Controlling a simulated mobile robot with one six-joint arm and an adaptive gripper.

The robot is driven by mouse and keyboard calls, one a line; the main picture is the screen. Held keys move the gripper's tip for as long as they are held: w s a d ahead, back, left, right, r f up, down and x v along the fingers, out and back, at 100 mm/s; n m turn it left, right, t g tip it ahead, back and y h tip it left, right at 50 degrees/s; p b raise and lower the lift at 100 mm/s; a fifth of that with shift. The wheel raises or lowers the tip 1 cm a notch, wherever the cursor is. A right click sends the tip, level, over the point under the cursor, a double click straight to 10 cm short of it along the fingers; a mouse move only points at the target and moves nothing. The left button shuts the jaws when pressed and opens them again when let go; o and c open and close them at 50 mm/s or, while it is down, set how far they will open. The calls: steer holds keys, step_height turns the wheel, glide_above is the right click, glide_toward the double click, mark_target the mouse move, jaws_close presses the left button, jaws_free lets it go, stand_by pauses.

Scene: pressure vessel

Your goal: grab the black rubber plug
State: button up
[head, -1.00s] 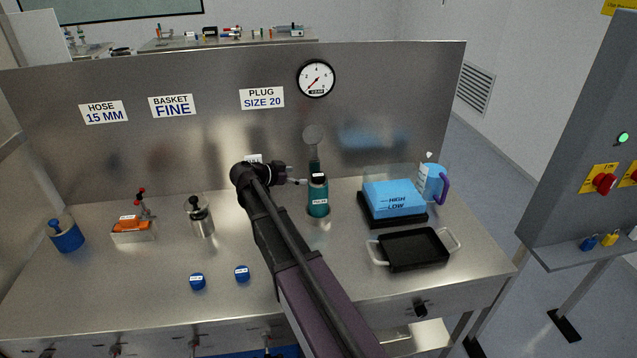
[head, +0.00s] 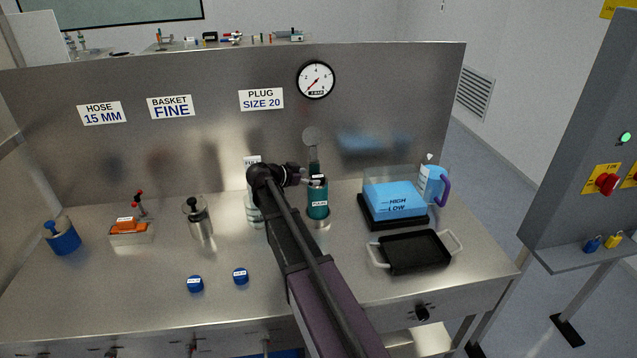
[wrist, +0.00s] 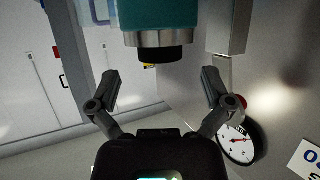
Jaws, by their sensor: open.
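The black rubber plug (wrist: 160,54) sits in the silver collar at the end of a teal cylinder (wrist: 165,20) in the wrist view. In the head view the teal cylinder (head: 318,205) stands upright on the bench, its dark top partly behind my gripper. My gripper (wrist: 160,76) is open and empty. Its two fingers are spread to the left and right of the plug in the wrist view, with clear gaps on both sides. In the head view my gripper (head: 313,182) is at the height of the cylinder's top, just at its left side.
A grey post (wrist: 229,25) is close to the right finger in the wrist view. A steel back panel with a gauge (head: 316,79) rises behind. A blue-filled tank (head: 394,198), a black tray (head: 414,251) and a jug (head: 430,185) stand to the right.

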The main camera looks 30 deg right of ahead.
steer(key=shift+b+x, duration=0.35)
steer(key=shift+x, duration=0.95)
steer(key=c, duration=1)
